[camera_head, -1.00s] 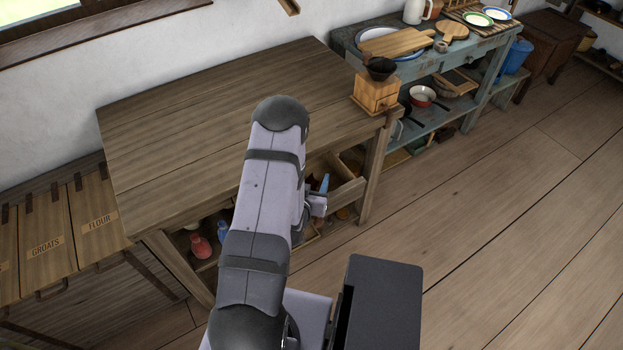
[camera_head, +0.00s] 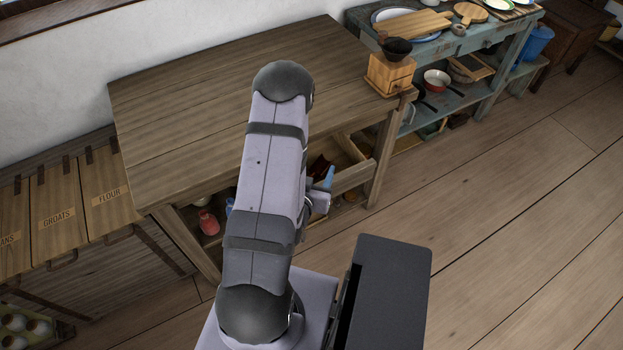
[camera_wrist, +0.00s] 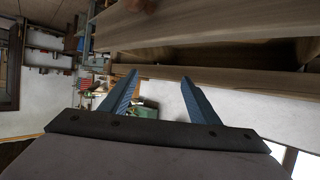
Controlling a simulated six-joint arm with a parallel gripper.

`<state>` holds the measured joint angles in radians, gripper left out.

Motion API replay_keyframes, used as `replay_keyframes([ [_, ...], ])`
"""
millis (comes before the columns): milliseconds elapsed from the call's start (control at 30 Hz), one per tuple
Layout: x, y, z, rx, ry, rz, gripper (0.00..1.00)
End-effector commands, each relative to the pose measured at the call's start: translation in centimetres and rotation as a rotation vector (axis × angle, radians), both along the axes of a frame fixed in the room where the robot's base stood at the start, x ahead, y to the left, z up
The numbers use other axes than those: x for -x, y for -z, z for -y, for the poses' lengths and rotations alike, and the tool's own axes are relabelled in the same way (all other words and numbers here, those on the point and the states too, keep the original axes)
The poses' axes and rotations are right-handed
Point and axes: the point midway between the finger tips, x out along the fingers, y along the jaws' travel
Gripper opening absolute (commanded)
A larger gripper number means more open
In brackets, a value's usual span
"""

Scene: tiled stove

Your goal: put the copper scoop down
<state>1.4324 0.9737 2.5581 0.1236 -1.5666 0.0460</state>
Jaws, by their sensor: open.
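I cannot make out the copper scoop for certain in either view. A dark reddish-brown shape (camera_head: 320,167) lies in the open drawer (camera_head: 352,178) under the worktable, too small to name. My gripper (camera_wrist: 158,90) shows two blue fingers spread apart with nothing between them in the wrist view. In the head view a blue finger (camera_head: 329,178) shows beside the drawer front, and the rest of the gripper is hidden behind my arm. A wooden box-like edge (camera_wrist: 200,76), perhaps the drawer, lies just beyond the fingers in the wrist view.
The worktable top (camera_head: 200,110) is bare except for a wooden coffee grinder (camera_head: 390,75) at its right corner. A red bottle (camera_head: 208,222) stands on the shelf below. Labelled bins (camera_head: 60,215) stand at left. A blue side table (camera_head: 490,50) holds boards and plates.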

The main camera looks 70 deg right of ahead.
Motion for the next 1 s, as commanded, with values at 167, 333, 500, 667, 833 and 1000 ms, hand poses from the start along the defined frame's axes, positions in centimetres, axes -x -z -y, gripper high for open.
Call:
replay_keyframes([
  [167,0.0,-1.2,-1.6,-0.006,0.001,-0.001,0.56],
  [333,0.0,-1.6,-2.8,-0.006,0.001,-0.001,0.56],
  [500,0.0,-1.8,-3.6,-0.003,0.0,-0.001,0.56],
  [667,0.0,-1.8,-4.0,-0.002,0.0,0.0,0.56],
  [833,0.0,-1.8,-4.0,-0.001,0.001,0.0,0.56],
  [1000,-0.8,-1.8,-3.8,-0.012,-0.018,0.002,0.56],
])
